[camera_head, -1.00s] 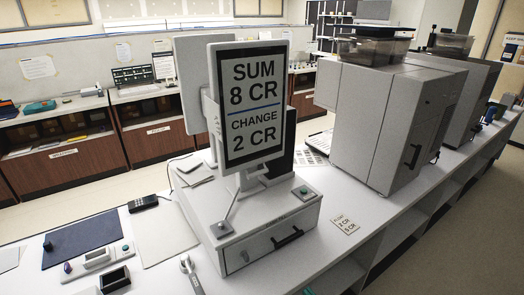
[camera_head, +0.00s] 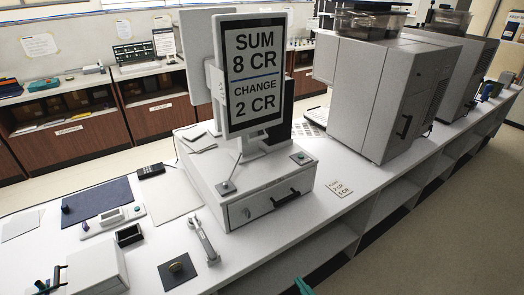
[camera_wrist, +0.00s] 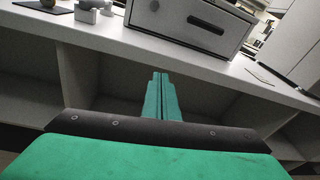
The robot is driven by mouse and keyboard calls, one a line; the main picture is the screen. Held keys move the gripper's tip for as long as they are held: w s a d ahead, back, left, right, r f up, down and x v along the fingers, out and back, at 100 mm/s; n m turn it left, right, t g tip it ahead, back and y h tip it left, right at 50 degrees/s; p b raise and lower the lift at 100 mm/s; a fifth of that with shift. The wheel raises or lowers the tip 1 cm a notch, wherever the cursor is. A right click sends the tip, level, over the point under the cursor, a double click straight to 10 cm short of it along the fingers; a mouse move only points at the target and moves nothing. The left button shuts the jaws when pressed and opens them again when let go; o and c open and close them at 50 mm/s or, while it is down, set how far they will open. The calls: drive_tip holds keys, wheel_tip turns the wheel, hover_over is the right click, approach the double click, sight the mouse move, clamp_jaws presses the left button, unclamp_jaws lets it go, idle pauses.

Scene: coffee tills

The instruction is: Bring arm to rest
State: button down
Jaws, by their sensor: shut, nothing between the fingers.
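My gripper (camera_wrist: 161,96) is green and shows in the wrist view with its two fingers together and nothing between them. It is in front of the counter's open shelves, below the edge of the counter top. In the head view, only a small green tip of my gripper (camera_head: 302,287) shows at the bottom edge, in front of the counter (camera_head: 345,205). The rest of my arm is out of that view.
A till with a closed drawer (camera_head: 270,200) and a screen (camera_head: 255,75) reading SUM 8 CR, CHANGE 2 CR stands on the counter. Large grey machines (camera_head: 385,95) stand to its right. A small black pad (camera_head: 178,274) lies near the front edge. The floor (camera_head: 450,215) at right is clear.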

drive_tip(key=s+a+f+n+g+h, duration=0.1)
drive_tip(key=s+a+f+n+h, duration=0.35)
drive_tip(key=s, duration=0.45)
drive_tip(key=s+a+f+n+g+h, duration=0.2)
drive_tip(key=s+f+n+h, duration=0.1)
drive_tip(key=s+f+n, duration=0.4)
drive_tip(key=s+a+r+n+t, duration=0.2)
drive_tip(key=s+a+r+n, duration=0.1)
drive_tip(key=s+r+n, duration=0.5)
drive_tip(key=s+a+r+n+t, duration=0.1)
drive_tip(key=s+a+r+n, duration=0.2)
drive_tip(key=s+r+n, duration=0.5)
drive_tip(key=shift+a+r+n+t, duration=0.2)
drive_tip(key=shift+r+n+t, duration=0.3)
drive_tip(key=shift+r, duration=0.45)
